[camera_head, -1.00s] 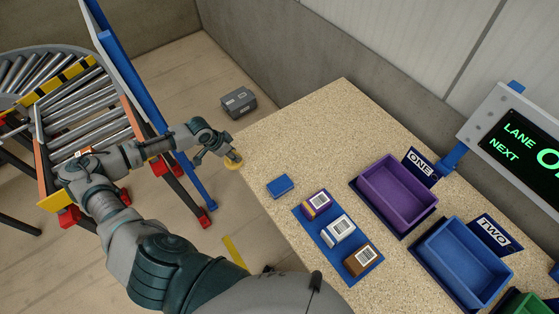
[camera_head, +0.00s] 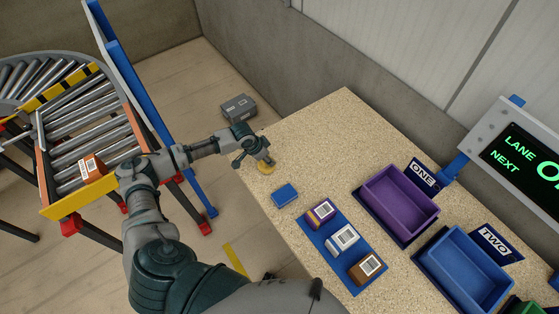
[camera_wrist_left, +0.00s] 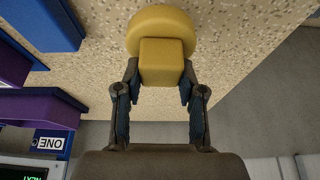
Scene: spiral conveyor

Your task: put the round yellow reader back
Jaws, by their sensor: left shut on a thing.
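The round yellow reader (camera_head: 266,169) is at the far left edge area of the speckled table. My left gripper (camera_head: 258,162) is shut on it, with the arm reaching in from the left. In the left wrist view the reader (camera_wrist_left: 161,28) shows a round yellow head and a square yellow grip (camera_wrist_left: 161,62) between the two fingers. I cannot tell whether the reader touches the tabletop or hangs just above it. A small blue block (camera_head: 284,195) lies close to it on the table. My right gripper is not in view.
A blue mat (camera_head: 336,267) holds three labelled boxes. Purple (camera_head: 400,203) and blue (camera_head: 462,268) bins stand to the right, with a lane display (camera_head: 520,150) beyond. A labelled brown box (camera_head: 92,168) is on the roller conveyor (camera_head: 85,120). The table's back area is clear.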

